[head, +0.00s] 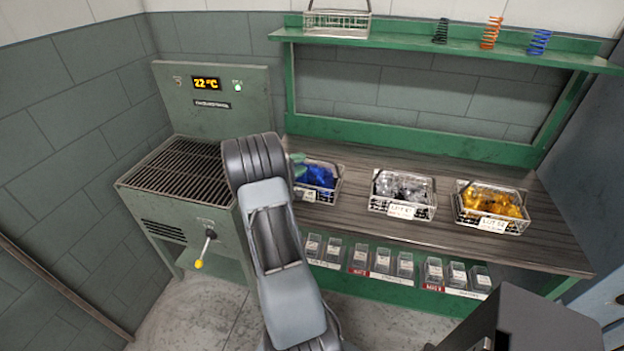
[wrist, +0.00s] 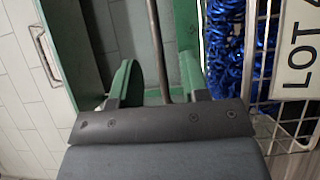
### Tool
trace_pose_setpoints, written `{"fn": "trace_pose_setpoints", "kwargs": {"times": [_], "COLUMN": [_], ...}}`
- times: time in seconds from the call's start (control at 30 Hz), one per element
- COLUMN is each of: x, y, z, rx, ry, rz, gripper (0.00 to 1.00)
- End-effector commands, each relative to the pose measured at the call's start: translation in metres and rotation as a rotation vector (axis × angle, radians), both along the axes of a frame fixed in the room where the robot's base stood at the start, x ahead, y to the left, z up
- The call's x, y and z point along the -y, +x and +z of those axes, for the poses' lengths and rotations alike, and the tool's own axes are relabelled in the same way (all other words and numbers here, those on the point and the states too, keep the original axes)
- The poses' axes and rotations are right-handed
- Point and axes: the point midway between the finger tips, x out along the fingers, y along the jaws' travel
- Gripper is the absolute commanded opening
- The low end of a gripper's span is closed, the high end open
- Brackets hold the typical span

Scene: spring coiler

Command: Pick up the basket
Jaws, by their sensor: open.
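Three wire baskets with labels stand on the bench. The left one (head: 334,185) holds blue pieces, the middle one (head: 428,204) silver pieces, the right one (head: 527,222) yellow pieces. An empty wire basket (head: 336,31) stands on the upper shelf. My gripper (head: 298,165) is at the blue-filled basket, and my arm hides that basket's left part. In the wrist view my gripper (wrist: 157,75) is open, with a grey rod (wrist: 154,45), apparently the basket's handle, between its green fingers. Whether they touch it I cannot tell. The blue-filled basket (wrist: 305,138) fills the right side there.
The green shelf (head: 460,60) above the bench also carries black, orange and blue springs. A grey-green machine (head: 200,120) with a grille and display stands left. Small labelled bins (head: 383,262) line the rack below the bench (head: 358,229).

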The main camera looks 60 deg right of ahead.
Motion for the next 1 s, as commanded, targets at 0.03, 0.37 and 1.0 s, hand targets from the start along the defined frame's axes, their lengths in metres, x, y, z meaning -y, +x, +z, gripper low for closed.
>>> {"fn": "trace_pose_setpoints", "kwargs": {"times": [0.03,0.37,1.0], "x": [0.003,0.041,0.049], "y": [-0.001,-0.016,-0.018], "z": [0.001,0.003,0.002], "rx": [0.000,-0.001,0.000], "ry": [0.000,0.001,0.000], "rz": [-0.001,-0.001,0.000], "gripper": [0.41,0.41,0.18]}}
